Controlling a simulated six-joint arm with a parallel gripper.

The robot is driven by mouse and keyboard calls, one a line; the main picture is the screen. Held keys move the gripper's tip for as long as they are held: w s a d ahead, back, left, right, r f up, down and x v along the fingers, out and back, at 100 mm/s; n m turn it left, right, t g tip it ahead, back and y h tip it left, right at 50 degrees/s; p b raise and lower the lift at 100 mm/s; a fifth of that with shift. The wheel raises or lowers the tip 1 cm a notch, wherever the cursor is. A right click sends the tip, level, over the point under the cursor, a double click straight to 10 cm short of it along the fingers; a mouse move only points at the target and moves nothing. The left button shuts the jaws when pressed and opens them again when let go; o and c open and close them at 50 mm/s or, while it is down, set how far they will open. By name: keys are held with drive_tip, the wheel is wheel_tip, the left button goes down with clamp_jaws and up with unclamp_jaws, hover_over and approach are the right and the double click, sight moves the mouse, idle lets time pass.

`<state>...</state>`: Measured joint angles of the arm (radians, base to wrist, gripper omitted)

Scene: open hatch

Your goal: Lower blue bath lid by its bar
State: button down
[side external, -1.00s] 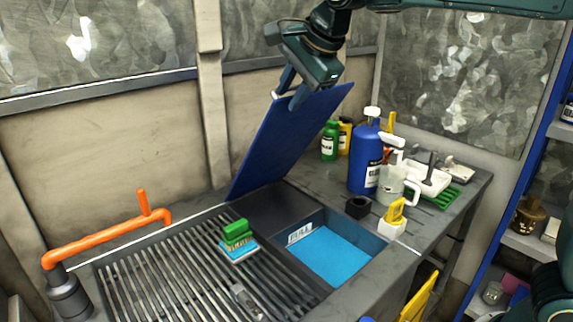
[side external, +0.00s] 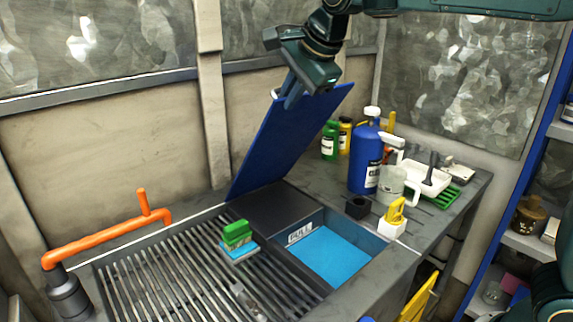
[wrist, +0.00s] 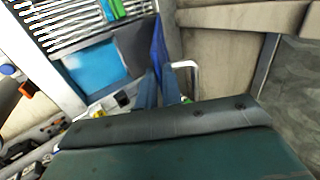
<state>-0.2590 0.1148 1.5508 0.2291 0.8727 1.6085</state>
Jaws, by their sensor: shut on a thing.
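The blue lid (side external: 285,145) stands raised and tilted at the back of the bath, its top edge leaning to the right. The bath (side external: 330,255) below is open, with light blue liquid or lining inside. My gripper (side external: 288,98) is at the lid's upper edge, shut on the lid's bar. In the wrist view my two blue fingers (wrist: 159,88) are close together, with the lid (wrist: 158,45) seen nearly edge-on beyond them. The pale bar (wrist: 192,68) shows beside the right finger; the part between the fingers is hidden.
A slatted rack (side external: 180,270) with a green and blue brush or sponge (side external: 238,240) lies left of the bath. An orange pipe (side external: 105,240) stands at far left. A blue bottle (side external: 365,165), white jug (side external: 390,180) and yellow-topped block (side external: 395,218) stand right. Space above the bath is clear.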

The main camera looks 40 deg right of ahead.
drive_tip(key=s+f+t, duration=0.1)
drive_tip(key=s+f, duration=0.5)
drive_tip(key=s, duration=0.1)
idle(0.5)
drive_tip(key=s+f+t, duration=0.1)
drive_tip(key=s+f, duration=0.3)
drive_tip(key=f, duration=0.1)
idle(0.5)
drive_tip(key=c, duration=1.6)
unclamp_jaws()
drive_tip(key=shift+s+r, duration=0.15)
drive_tip(key=shift+r, duration=0.05)
drive_tip(key=v, duration=0.8)
drive_tip(key=shift+s+r, duration=0.2)
